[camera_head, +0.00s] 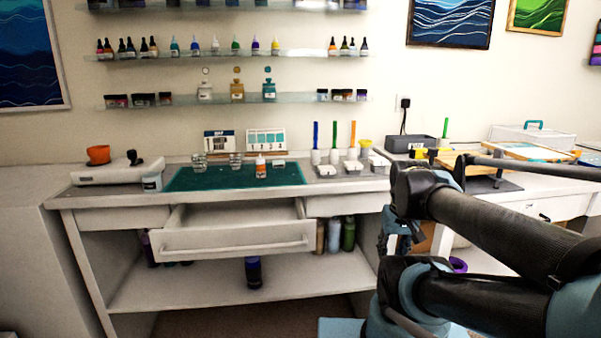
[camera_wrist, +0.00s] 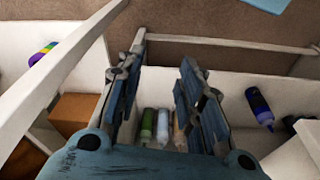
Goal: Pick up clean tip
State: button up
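My gripper (camera_head: 393,243) hangs in front of the right part of the workbench in the head view, partly hidden by my own arm. In the wrist view my gripper (camera_wrist: 163,58) is open, its two blue fingers apart with nothing held between them. I cannot make out a clean tip for certain in either view. Small white trays (camera_head: 326,171) with contents too small to tell stand on the bench top, right of the green mat (camera_head: 235,178). Blue, orange and green upright sticks (camera_head: 334,135) stand in white holders behind them.
An open drawer (camera_head: 235,240) juts out below the mat. Several bottles (camera_head: 334,236) stand on the lower shelf; some show beyond the fingers in the wrist view (camera_wrist: 163,127). A dark blue bottle (camera_head: 253,270) is near the shelf's front. A small orange-capped bottle (camera_head: 260,168) stands on the mat.

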jog(key=w+a+r+n, duration=0.5)
jog(key=w+r, duration=0.4)
jog(key=r, duration=0.5)
notch_tip(320, 180, up, 23)
jog(key=n+g, duration=0.2)
jog(key=n, duration=0.9)
send_over(260, 161)
jog(key=w, duration=0.2)
jog(key=f, duration=1.1)
jog(key=shift+s+a+f, duration=0.2)
jog(key=shift+a+f, duration=0.05)
jog(key=shift+a, duration=0.05)
jog(key=shift+d+f, duration=0.2)
jog(key=shift+f, duration=2.55)
jog(key=c, duration=0.8)
